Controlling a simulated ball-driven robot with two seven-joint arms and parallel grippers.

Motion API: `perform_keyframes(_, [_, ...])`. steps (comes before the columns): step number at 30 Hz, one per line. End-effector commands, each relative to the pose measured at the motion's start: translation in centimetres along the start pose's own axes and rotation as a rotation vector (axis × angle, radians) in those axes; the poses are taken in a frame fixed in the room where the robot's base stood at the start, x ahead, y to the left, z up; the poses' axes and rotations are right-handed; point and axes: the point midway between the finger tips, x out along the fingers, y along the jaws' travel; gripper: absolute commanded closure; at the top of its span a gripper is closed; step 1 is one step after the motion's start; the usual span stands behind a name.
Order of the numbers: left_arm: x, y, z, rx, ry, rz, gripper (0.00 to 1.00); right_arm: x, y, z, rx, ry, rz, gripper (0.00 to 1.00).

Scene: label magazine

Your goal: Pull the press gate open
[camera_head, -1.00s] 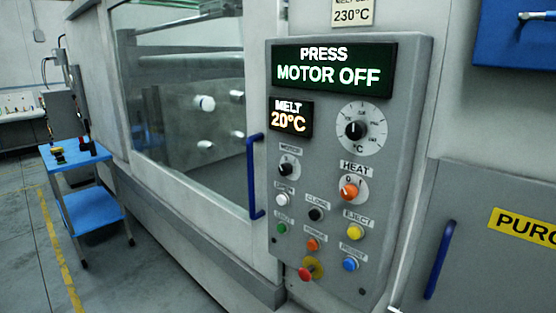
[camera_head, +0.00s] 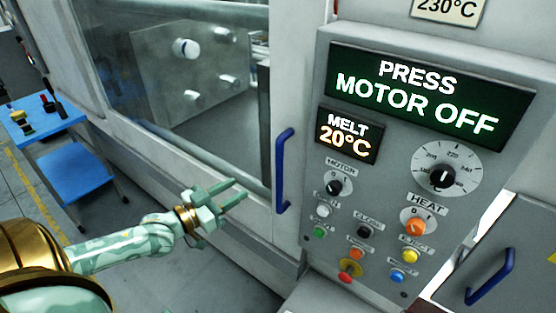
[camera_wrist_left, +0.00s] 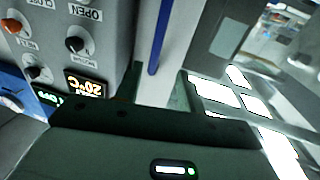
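The press gate (camera_head: 140,135) is a grey frame with a large window, and its right edge stands close beside the control panel. Its upright blue handle (camera_head: 283,172) is at that right edge. The handle also shows in the left wrist view (camera_wrist_left: 160,38), ahead of the fingers. My left gripper (camera_head: 238,194) is in front of the gate, left of the handle and apart from it. Its two fingers are spread with nothing between them. My right gripper is in neither view.
The control panel (camera_head: 318,140) with knobs and buttons juts out just right of the handle. Its display (camera_head: 425,98) reads PRESS MOTOR OFF. A second blue handle (camera_head: 492,277) is at the lower right. A blue cart (camera_head: 75,174) stands at the left. The floor between is clear.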

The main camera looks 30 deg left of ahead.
Motion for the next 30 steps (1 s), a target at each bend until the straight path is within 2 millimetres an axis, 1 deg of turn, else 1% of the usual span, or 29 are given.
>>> perform_keyframes(5, [3.3, -0.1, 0.0, 0.002, 0.005, -0.002, 0.61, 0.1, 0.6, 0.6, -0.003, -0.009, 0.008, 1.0])
perform_keyframes(10, [7.3, -0.1, 0.0, 0.003, 0.004, -0.002, 0.61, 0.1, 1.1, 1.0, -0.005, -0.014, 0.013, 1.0])
perform_keyframes(15, [11.2, -0.1, 0.1, 0.004, 0.001, -0.002, 0.61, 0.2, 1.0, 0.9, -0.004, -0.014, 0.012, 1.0])
perform_keyframes(18, [13.0, -0.1, 0.1, 0.004, 0.001, -0.001, 0.61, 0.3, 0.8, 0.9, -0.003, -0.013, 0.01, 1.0])
perform_keyframes(21, [14.3, -0.1, 0.2, 0.003, -0.001, -0.002, 0.61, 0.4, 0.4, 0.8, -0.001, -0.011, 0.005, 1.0])
perform_keyframes(24, [15.1, -0.1, 0.2, 0.003, -0.002, -0.002, 0.61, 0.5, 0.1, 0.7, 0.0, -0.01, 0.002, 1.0])
perform_keyframes(30, [15.5, -0.1, 0.3, 0.004, -0.004, -0.001, 0.61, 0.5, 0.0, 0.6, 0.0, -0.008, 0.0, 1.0])
